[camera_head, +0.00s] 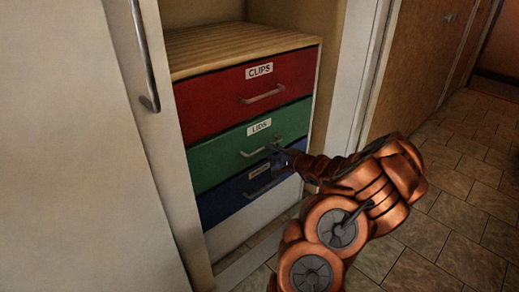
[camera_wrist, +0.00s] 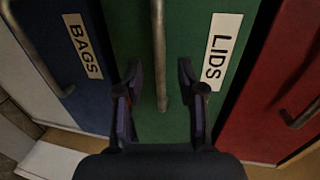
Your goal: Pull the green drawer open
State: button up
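The green drawer (camera_head: 225,160) is the middle of three coloured drawers, labelled LIDS, and looks closed, level with its neighbours. Its bar handle (camera_head: 262,148) runs across its front. My gripper (camera_head: 276,152) is at the right part of this handle. In the wrist view the green drawer (camera_wrist: 180,35) fills the middle, and its handle (camera_wrist: 160,60) runs between the two open fingers of my gripper (camera_wrist: 161,85). There is a gap on each side, so the fingers do not clamp it. In the head view the fingers are small and partly hide the handle's right end.
A red drawer (camera_head: 215,98) labelled CLIPS is above and a blue drawer (camera_head: 220,202) labelled BAGS is below, both with bar handles. A white door (camera_head: 95,110) with a long handle stands at left. The tiled floor (camera_head: 455,215) at right is clear.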

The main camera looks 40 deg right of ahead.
aim_at(263, 148)
jog(key=shift+d+b+x, duration=0.15)
jog(key=shift+b+x, duration=0.1)
jog(key=shift+x, duration=1.05)
jog(key=shift+d+b+x, duration=0.1)
jog(key=shift+b+x, duration=0.1)
jog(key=shift+x, duration=1.1)
grip_shut()
